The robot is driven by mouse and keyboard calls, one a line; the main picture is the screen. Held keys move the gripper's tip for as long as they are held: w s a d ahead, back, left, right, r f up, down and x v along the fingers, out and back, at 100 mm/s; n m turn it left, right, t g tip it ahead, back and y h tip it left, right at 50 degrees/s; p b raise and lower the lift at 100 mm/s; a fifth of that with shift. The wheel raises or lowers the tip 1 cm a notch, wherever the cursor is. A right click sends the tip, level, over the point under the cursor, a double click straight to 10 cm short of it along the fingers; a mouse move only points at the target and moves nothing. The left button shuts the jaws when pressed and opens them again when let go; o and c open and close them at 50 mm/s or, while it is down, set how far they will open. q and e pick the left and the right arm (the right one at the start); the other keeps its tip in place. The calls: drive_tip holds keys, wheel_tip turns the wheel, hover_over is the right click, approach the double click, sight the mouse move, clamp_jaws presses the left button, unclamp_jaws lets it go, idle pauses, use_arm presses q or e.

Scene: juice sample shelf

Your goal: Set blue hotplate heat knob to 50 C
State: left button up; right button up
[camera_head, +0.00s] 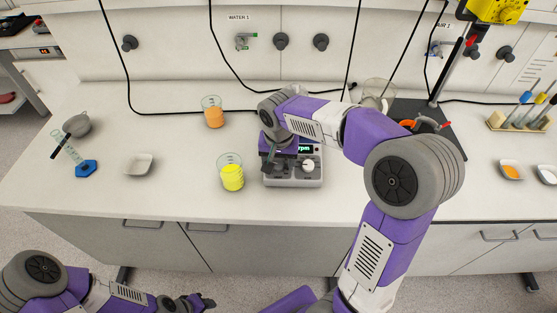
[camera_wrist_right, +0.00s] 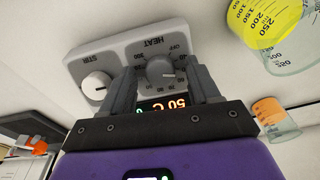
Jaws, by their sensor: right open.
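The hotplate (camera_head: 293,182) is a light grey unit on the bench, partly covered by my right arm; no blue shows on its visible front. The wrist view shows its grey panel (camera_wrist_right: 119,53) upside down. The grey HEAT knob (camera_wrist_right: 160,69) sits between the fingers of my right gripper (camera_wrist_right: 162,76), with gaps on both sides. The lit display (camera_wrist_right: 163,105) reads 50 C in red, partly hidden by the gripper. The white STIR knob (camera_wrist_right: 96,85) is beside the fingers; it also shows in the head view (camera_head: 308,164). My left gripper (camera_head: 203,302) is low at the left, its opening unclear.
A beaker of yellow liquid (camera_head: 232,177) stands close left of the hotplate. A beaker of orange liquid (camera_head: 213,116) is behind it. A clear beaker (camera_head: 378,92) and a dark stand (camera_head: 440,128) are to the right. The bench front left is mostly clear.

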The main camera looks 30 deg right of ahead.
sight(279, 168)
drive_tip(key=shift+r, duration=0.1)
drive_tip(key=r, duration=0.2)
drive_tip(key=r+p, duration=0.1)
drive_tip(key=r, duration=0.2)
drive_tip(key=s+r+p, duration=0.1)
drive_tip(key=r, duration=0.1)
drive_tip(key=shift+a+r, duration=0.2)
drive_tip(key=shift+a, duration=0.05)
